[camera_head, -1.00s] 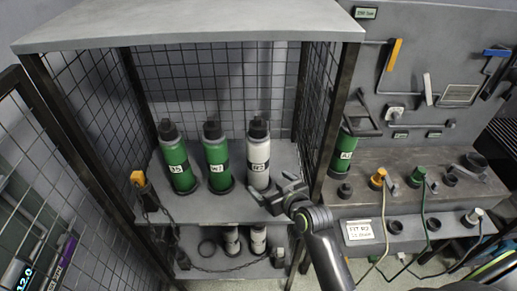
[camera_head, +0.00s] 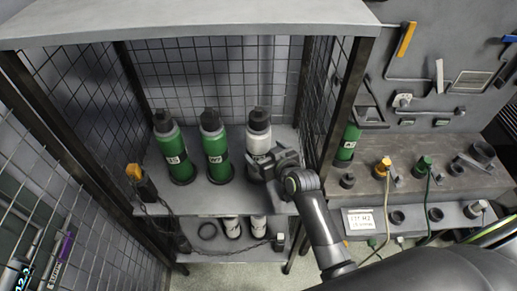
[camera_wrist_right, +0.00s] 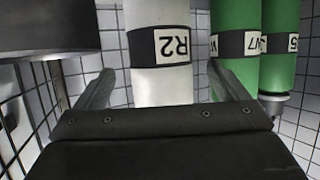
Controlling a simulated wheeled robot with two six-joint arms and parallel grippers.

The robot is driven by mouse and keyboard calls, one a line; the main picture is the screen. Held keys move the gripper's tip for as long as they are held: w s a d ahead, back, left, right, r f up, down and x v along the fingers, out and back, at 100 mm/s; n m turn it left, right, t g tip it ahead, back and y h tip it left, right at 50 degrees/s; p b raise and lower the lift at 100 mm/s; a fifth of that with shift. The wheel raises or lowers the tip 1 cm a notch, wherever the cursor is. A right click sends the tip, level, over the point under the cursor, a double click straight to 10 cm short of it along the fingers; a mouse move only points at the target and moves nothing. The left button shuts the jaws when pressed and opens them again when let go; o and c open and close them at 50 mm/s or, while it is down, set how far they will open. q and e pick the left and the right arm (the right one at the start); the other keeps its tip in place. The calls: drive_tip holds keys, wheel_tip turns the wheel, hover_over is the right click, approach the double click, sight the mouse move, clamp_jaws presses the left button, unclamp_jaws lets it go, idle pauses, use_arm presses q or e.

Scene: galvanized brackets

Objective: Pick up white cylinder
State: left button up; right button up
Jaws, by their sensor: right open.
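The white cylinder (camera_head: 259,137) with a black cap stands upright on the cage's upper shelf, right of two green cylinders. My right gripper (camera_head: 262,166) is at its near side and hides its lower part in the head view. In the right wrist view the white cylinder (camera_wrist_right: 160,82), with a black band and a label "R2", shows between the two spread fingers of the open right gripper (camera_wrist_right: 163,88). Gaps show on both sides, and I cannot tell whether anything touches. My left gripper is not in view.
Green cylinders (camera_head: 215,150) (camera_head: 173,150) stand left of the white one. Mesh walls and a dark post (camera_head: 345,100) bound the shelf (camera_head: 215,200), under a grey top (camera_head: 190,22). Another green cylinder (camera_head: 348,142) stands outside on the right bench (camera_head: 420,185).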

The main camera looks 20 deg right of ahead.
drive_tip(key=shift+p+x, duration=0.4)
drive_tip(key=shift+x, duration=1.2)
drive_tip(key=shift+w, duration=0.1)
drive_tip(key=shift+r, duration=0.1)
drive_tip(key=c, duration=2)
drive_tip(key=shift+w+r, duration=0.1)
drive_tip(key=shift+r, duration=0.15)
clamp_jaws()
